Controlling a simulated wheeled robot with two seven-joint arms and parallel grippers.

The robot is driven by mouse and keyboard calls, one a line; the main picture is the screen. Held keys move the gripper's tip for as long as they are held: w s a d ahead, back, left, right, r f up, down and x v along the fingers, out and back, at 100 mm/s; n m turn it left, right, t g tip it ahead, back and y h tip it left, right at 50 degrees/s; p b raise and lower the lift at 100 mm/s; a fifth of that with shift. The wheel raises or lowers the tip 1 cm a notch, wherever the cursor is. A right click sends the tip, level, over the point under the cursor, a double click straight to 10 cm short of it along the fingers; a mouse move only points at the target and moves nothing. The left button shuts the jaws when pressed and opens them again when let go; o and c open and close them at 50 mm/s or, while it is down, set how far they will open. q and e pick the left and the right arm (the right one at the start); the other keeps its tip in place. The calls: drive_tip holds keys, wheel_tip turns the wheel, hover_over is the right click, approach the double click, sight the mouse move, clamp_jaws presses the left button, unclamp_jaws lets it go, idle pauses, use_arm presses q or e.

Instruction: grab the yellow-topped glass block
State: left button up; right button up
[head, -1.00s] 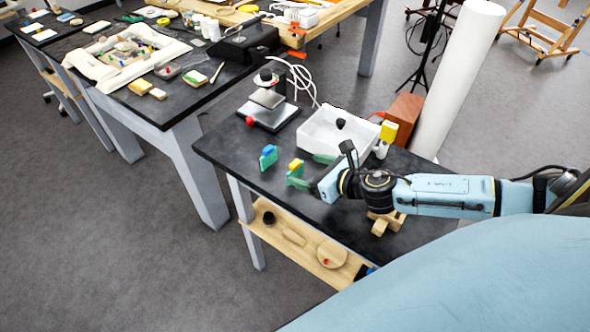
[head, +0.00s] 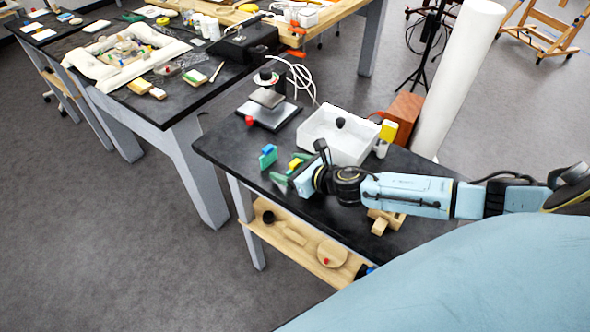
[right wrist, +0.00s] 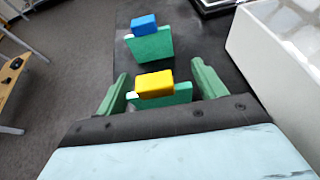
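The yellow-topped glass block (right wrist: 154,85) has a yellow cap on a green glass body. In the right wrist view it stands between the two green fingers of my right gripper (right wrist: 160,92), with visible gaps on both sides, so the gripper is open around it. In the head view the block's yellow top (head: 295,163) shows beside my right gripper (head: 290,171), which partly hides its body. A similar blue-topped glass block (head: 268,155) stands a little farther left; it also shows beyond the yellow one in the right wrist view (right wrist: 149,42). My left gripper is out of view.
A white open bin (head: 325,150) stands close behind my right gripper. The black table's (head: 225,150) left edge is near the glass blocks.

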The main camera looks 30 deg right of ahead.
drive_tip(key=c, duration=0.8)
